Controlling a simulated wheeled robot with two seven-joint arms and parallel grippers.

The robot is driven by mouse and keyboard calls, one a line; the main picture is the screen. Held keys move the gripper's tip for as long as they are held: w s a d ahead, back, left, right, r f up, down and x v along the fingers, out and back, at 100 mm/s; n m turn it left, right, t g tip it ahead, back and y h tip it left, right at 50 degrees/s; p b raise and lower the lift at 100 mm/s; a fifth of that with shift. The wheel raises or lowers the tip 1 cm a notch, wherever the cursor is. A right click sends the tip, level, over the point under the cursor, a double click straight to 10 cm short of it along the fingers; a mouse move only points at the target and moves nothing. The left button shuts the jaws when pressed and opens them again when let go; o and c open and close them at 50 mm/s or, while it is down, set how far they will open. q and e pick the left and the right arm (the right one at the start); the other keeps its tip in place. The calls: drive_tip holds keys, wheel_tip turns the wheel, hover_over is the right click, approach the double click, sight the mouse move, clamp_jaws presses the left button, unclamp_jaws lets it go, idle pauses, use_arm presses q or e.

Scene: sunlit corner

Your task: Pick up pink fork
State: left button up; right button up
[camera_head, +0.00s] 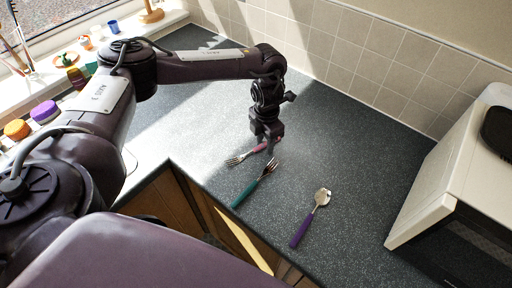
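The pink fork (259,148) lies on the dark speckled worktop, its metal tines pointing left and its pink handle running up to the right. My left gripper (270,147) reaches down from above at the fork's handle and hides part of it. I cannot tell whether its fingers are closed on the handle or only around it. A fork with a green handle (243,196) lies just in front of the gripper, close to the pink fork. My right gripper is not in view.
A spoon with a purple handle (301,230) lies to the right of the forks. A white appliance (440,185) stands at the right. A tiled wall (345,50) closes the back. Small colourful items, including a blue cup (113,27), line the windowsill. The worktop's middle right is clear.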

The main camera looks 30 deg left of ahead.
use_arm(q)
drive_tip(key=shift+c, duration=0.5)
clamp_jaws()
